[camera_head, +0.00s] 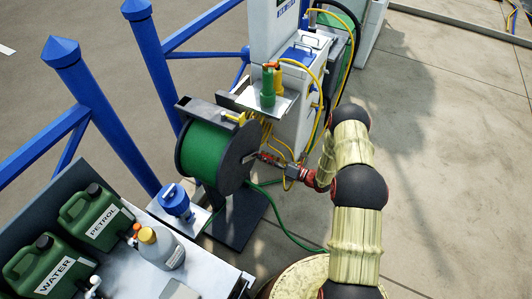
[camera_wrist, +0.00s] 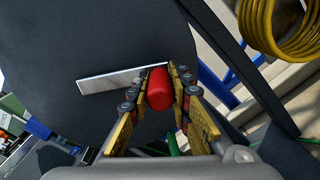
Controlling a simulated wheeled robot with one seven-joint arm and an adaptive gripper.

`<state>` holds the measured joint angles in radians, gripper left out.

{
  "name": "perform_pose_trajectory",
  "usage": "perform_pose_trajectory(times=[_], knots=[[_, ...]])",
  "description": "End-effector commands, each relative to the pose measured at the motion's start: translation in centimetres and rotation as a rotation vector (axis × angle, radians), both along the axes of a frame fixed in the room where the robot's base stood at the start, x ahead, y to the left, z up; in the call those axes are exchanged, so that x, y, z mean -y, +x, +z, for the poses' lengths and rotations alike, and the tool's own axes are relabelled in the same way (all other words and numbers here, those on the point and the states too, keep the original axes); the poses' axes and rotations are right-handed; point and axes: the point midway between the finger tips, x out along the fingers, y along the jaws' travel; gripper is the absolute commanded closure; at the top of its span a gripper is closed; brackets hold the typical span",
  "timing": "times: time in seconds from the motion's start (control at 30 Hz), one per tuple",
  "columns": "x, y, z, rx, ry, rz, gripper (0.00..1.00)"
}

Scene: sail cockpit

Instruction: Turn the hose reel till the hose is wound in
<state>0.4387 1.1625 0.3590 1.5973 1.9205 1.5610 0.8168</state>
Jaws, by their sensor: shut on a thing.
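The hose reel (camera_head: 239,158) stands beside the blue railing, with green hose (camera_head: 203,150) wound on its drum between dark side discs. A length of green hose (camera_head: 283,226) runs from the reel along the ground toward my arm. In the wrist view, the reel's dark disc (camera_wrist: 70,50) fills much of the picture, with a flat metal crank bar (camera_wrist: 112,82) across it. A red crank knob (camera_wrist: 159,88) sits at the bar's end. My gripper (camera_wrist: 160,100) is shut on the knob, one finger on each side. It reaches the reel from the right in the head view (camera_head: 268,160).
A grey pedestal (camera_head: 300,130) with yellow hoses stands behind the reel. Open paving lies to the right.

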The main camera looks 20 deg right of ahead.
Motion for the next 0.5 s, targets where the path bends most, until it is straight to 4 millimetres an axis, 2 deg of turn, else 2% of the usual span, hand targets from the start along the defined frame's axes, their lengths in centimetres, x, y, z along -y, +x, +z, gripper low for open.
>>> perform_pose_trajectory(times=[0.2,0.5], knots=[[-1.1,-1.1,-1.8,-0.148,0.146,-0.003,1.00],[-2.9,-3.0,-3.4,-0.349,0.347,-0.002,1.00]])
